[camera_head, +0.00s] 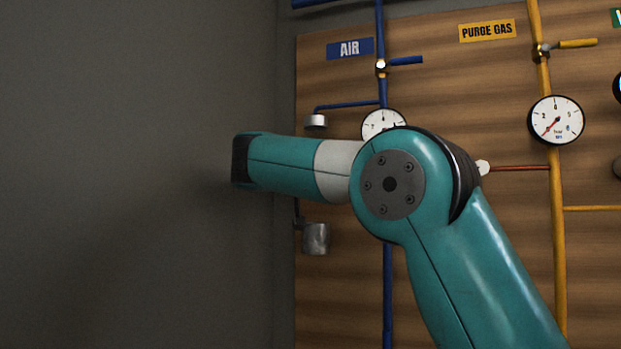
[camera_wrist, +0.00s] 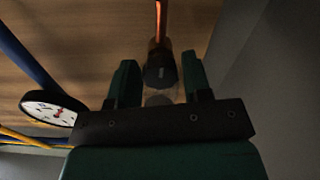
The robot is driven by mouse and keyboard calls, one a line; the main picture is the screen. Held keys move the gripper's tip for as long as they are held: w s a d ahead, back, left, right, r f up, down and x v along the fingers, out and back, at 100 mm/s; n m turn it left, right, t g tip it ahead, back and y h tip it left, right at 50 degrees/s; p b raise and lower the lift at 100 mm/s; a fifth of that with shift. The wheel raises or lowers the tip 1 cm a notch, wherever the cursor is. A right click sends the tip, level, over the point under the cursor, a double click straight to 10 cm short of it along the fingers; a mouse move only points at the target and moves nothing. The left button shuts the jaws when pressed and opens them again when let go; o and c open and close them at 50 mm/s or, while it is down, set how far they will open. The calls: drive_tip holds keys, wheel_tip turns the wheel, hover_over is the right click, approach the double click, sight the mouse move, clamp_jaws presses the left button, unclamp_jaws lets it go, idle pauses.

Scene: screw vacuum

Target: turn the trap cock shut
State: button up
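My gripper (camera_wrist: 158,82) shows in the wrist view, with two green fingers apart. A dark round fitting (camera_wrist: 160,68) sits between the fingers, with narrow gaps on both sides. An orange-lit pipe (camera_wrist: 162,20) runs from it toward the top of the picture. A pale, see-through round shape (camera_wrist: 160,95) lies just below the fitting. I cannot tell for sure which part is the trap cock; no label for it is readable. In the head view my arm hides the gripper and the spot it works at.
A blue air pipe (camera_head: 387,290) with a gauge (camera_head: 381,124) and a grey cup (camera_head: 315,239) are close to my arm. A yellow purge gas pipe (camera_head: 558,240) with a gauge (camera_head: 556,120) stands to the right. A grey wall (camera_head: 140,120) bounds the left. The gauge (camera_wrist: 52,107) shows beside my gripper.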

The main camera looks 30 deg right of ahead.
drive_tip(key=c, duration=0.6)
drive_tip(key=shift+o, duration=0.2)
drive_tip(key=m+b, duration=0.3)
drive_tip(key=m, duration=0.1)
drive_tip(key=shift+f+b, duration=0.2)
drive_tip(key=shift+b, duration=0.1)
drive_tip(key=shift+r+m, duration=0.2)
drive_tip(key=shift+m, duration=0.3)
drive_tip(key=o, duration=0.9)
